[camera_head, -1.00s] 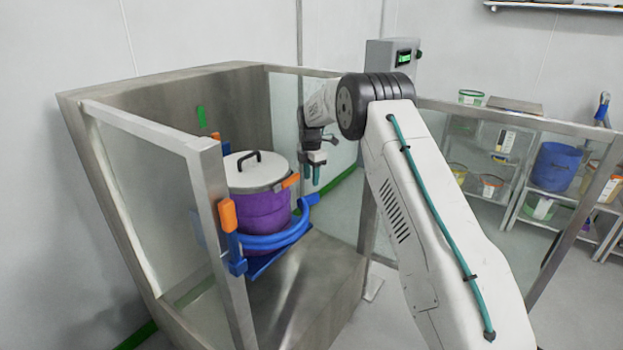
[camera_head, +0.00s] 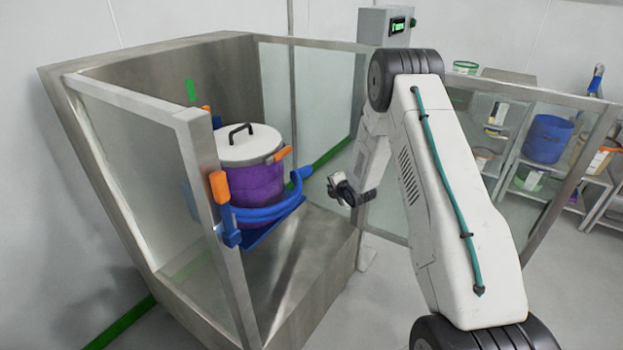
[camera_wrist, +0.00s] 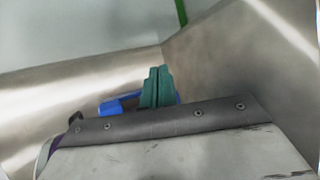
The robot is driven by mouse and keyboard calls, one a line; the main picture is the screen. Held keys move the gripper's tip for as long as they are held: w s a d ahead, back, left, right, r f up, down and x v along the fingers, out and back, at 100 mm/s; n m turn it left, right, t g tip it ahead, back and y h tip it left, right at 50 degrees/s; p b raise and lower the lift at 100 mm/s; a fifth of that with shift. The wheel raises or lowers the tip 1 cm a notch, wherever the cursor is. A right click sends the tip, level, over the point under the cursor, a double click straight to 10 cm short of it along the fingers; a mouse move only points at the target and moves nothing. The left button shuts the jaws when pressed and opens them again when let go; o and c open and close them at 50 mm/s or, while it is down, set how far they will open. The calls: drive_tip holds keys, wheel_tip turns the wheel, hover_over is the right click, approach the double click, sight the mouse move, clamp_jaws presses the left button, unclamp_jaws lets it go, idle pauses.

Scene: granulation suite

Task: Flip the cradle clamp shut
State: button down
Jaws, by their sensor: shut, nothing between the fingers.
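A purple drum (camera_head: 257,186) with a white lid (camera_head: 248,146) and black handle stands upright in the blue cradle (camera_head: 262,214). The cradle's curved blue arm runs round the drum's front, and its blue end (camera_head: 302,175) sticks out at the right. Orange grips show at the left (camera_head: 220,187), the right (camera_head: 279,154) and behind the drum. I cannot tell from these views how the clamp is seated. My gripper (camera_head: 344,189) is right of the cradle, apart from it. Its green fingers (camera_wrist: 157,86) are shut and empty in the wrist view, with a blue piece (camera_wrist: 120,104) beyond them.
A steel-walled enclosure with glass panels surrounds the cradle; its front post (camera_head: 212,160) stands close at the left. A glass panel with a steel rail (camera_head: 520,94) is behind my arm. A control box (camera_head: 386,27) stands at the back. Shelves with buckets (camera_head: 548,138) are at the right.

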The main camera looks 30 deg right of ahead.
sight(306, 174)
drive_tip(key=s+a+r+t+y, duration=0.2)
drive_tip(key=s+a+r+t, duration=0.1)
drive_tip(key=s, duration=0.3)
drive_tip(key=s+a+r+t+y, duration=0.1)
drive_tip(key=s+a+r+t, duration=0.15)
drive_tip(key=s, duration=0.35)
drive_tip(key=shift+m, duration=0.3)
drive_tip(key=w, duration=0.4)
drive_tip(key=w+a, duration=0.1)
drive_tip(key=w, duration=0.4)
drive_tip(key=w+a, duration=0.1)
drive_tip(key=w, duration=0.3)
drive_tip(key=shift+w, duration=0.4)
drive_tip(key=shift+w+a, duration=0.1)
